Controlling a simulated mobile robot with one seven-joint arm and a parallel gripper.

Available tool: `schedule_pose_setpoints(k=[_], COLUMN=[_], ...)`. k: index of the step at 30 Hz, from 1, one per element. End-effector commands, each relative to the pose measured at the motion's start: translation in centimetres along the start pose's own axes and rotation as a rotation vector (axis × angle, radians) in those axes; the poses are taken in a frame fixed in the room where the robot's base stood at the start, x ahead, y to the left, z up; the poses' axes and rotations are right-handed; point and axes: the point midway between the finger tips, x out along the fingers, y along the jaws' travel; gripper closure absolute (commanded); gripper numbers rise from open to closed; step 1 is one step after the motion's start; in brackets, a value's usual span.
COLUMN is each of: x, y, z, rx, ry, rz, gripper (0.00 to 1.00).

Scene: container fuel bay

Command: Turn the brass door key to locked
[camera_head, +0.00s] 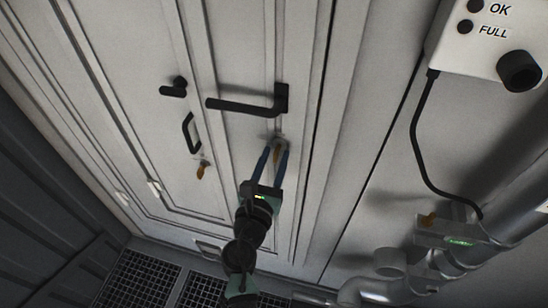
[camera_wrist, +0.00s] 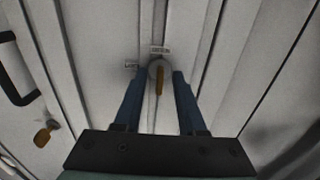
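A brass key (camera_wrist: 159,83) sits in a round silver lock plate (camera_wrist: 154,66) on the pale door. In the wrist view its bow runs up and down, in line with the small label (camera_wrist: 160,49) above the plate. A second label (camera_wrist: 131,65) is left of the plate; both are too small to read surely. My gripper (camera_wrist: 159,76) is open, its two blue fingers on either side of the key with a gap at each side. In the head view my gripper (camera_head: 276,151) reaches up to the lock, and the fingers partly hide the key.
A black lever handle (camera_head: 245,106) is just above the lock. To the left are a black pull handle (camera_head: 190,132), a small black knob (camera_head: 174,88) and another brass key (camera_head: 203,170). A white control box (camera_head: 480,45) with a cable and grey pipes (camera_head: 440,270) are at the right.

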Motion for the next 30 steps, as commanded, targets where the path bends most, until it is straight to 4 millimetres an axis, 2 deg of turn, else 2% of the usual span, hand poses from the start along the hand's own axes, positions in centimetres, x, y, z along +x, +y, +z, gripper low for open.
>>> schedule_pose_setpoints(k=[4,9,11,23,30], x=[-0.01,-0.02,-0.03,-0.04,-0.04], y=[-0.01,0.00,0.00,0.00,-0.04], z=[0.00,0.00,0.00,-0.02,-0.14], rx=[0.000,0.000,0.000,0.006,0.079], ry=[0.000,0.000,0.000,0.000,0.000], rz=[0.000,0.000,0.000,0.000,0.000], gripper=[0.60,0.91,1.00,1.00,1.00])
